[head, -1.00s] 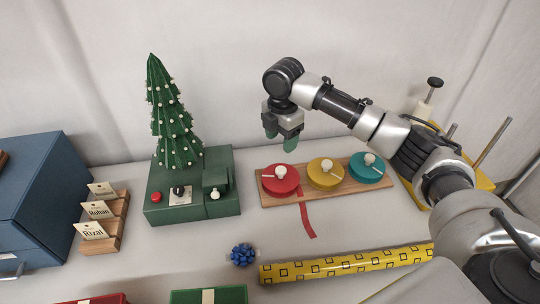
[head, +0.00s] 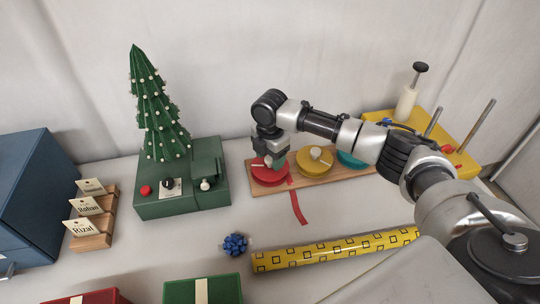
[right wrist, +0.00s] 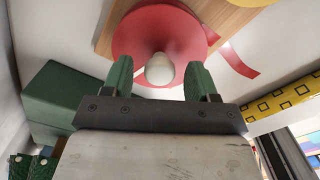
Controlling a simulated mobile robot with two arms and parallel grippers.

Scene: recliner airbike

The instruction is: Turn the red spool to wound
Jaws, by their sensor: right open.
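The red spool (head: 262,178) sits at the left end of the wooden board (head: 300,183), with a red ribbon (head: 297,208) trailing from it toward the front. My right gripper (head: 274,164) is over the spool, pointing down, and hides part of it and its knob in the head view. In the right wrist view the red spool (right wrist: 150,32) has a pale round knob (right wrist: 160,69). The two green fingers of my right gripper (right wrist: 159,76) are open, one on each side of the knob, with gaps visible. My left gripper is not in view.
A yellow spool (head: 315,163) and a teal spool (head: 352,160) sit to the right on the same board; my arm partly covers the teal one. A green box (head: 180,208) with a tree is to the left. A yellow patterned roll (head: 335,251) and a blue bow (head: 234,244) lie in front.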

